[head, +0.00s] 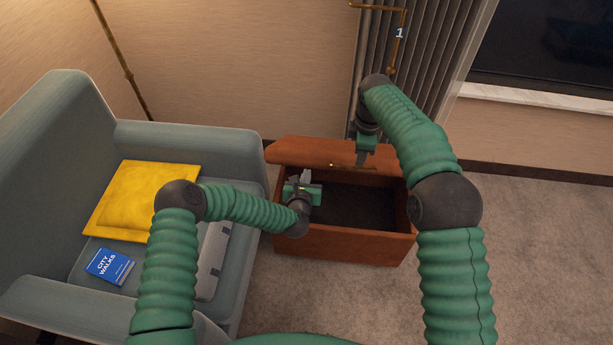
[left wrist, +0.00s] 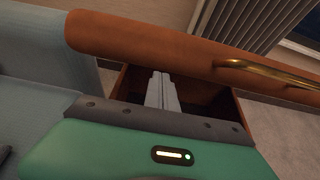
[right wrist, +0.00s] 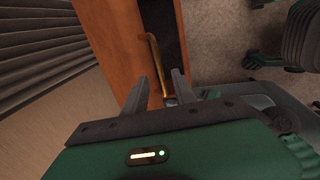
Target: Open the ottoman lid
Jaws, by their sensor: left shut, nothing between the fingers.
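The brown ottoman (head: 345,245) stands beside the sofa, its dark interior showing. Its lid (head: 320,152) is raised along the back side; it also shows in the left wrist view (left wrist: 180,48) and right wrist view (right wrist: 130,35). A brass handle is on the lid, clear in the left wrist view (left wrist: 265,72) and right wrist view (right wrist: 152,62). My left gripper (head: 305,178) is shut and empty, over the opening near the lid's underside; its fingers are together (left wrist: 162,88). My right gripper (head: 366,160) is at the lid edge, fingers apart around the handle's near end (right wrist: 163,88).
A grey-blue sofa (head: 60,130) stands left, with a yellow cushion (head: 140,195), a blue book (head: 110,266) and a grey case (head: 212,260) on it. A grey curtain (head: 430,50) hangs behind the ottoman. Carpet to the right (head: 550,250) is clear.

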